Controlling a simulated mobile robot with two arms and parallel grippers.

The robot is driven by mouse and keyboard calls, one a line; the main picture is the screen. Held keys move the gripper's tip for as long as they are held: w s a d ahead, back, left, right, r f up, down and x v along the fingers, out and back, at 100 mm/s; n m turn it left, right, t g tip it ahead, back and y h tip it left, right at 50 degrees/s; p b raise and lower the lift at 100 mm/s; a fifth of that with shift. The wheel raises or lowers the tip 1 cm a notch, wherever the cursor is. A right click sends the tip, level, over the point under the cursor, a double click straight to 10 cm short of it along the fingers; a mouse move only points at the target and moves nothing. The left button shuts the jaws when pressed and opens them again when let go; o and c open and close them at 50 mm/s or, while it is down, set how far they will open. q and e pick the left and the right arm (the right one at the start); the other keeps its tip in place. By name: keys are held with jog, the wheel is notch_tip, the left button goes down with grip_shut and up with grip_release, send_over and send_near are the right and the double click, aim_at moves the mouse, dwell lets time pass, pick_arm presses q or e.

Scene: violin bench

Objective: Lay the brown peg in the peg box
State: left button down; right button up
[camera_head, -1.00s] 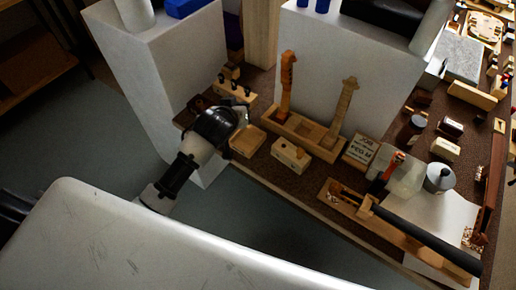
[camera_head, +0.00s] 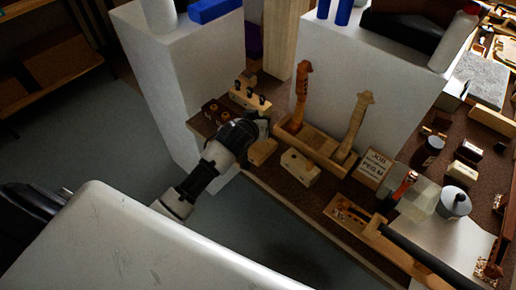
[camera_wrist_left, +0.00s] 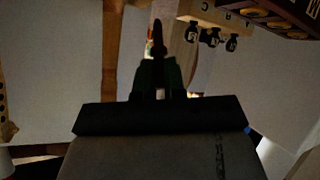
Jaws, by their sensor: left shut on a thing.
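My left gripper (camera_head: 264,122) is above the bench's near-left corner, beside the peg rack. In the left wrist view it (camera_wrist_left: 158,78) is shut on a thin dark peg (camera_wrist_left: 158,38), which sticks out past the fingertips; its brown colour is hard to make out in the shade. A small light-wood box (camera_head: 263,152), which looks like the peg box, sits just below the gripper, partly covered by my arm. I cannot tell whether the peg touches anything. My right gripper is not in view.
A rack with several black pegs (camera_head: 250,97) stands behind the gripper. A light block (camera_head: 300,167) and a tray (camera_head: 323,146) with two upright scroll necks are to the right. A tall white block (camera_head: 180,80) rises at the left. A job card (camera_head: 375,164) lies further right.

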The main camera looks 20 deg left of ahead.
pick_arm(q)
jog(key=shift+w+f, duration=0.1)
jog(key=shift+f, duration=0.05)
dwell(0.4)
jog(key=shift+f, duration=0.45)
jog(key=shift+f+b, duration=1.05)
jog(key=shift+f, duration=0.5)
dwell(0.9)
jog(key=c, duration=1.1)
grip_release()
jog(key=v, duration=1.1)
